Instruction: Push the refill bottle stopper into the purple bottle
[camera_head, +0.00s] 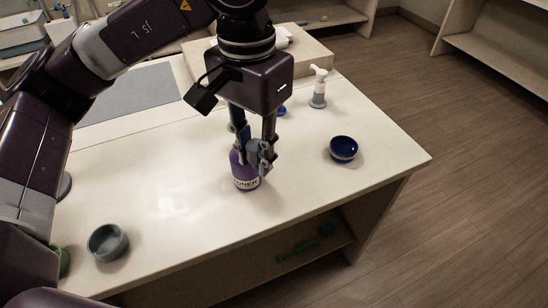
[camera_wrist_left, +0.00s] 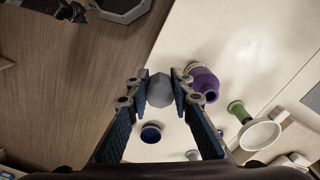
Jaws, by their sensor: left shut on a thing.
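My left gripper (camera_head: 257,152) comes down over the table by the purple bottle. Its fingers (camera_wrist_left: 160,90) are shut on the grey, rounded stopper (camera_wrist_left: 160,91) in the left wrist view. The purple bottle (camera_head: 245,182) stands upright on the white table with a pale label, partly covered by the fingers in the head view. In the left wrist view the purple bottle (camera_wrist_left: 203,82) is right of the stopper, its neck bare, and the stopper is apart from the neck. In the head view the stopper is hardly distinguishable between the fingers. My right gripper cannot be made out.
A blue bowl (camera_head: 343,149) is right of the bottle near the table's front edge. A grey bowl (camera_head: 107,242) is at the front left. The table (camera_head: 190,205) is bare between the bottle and the grey bowl.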

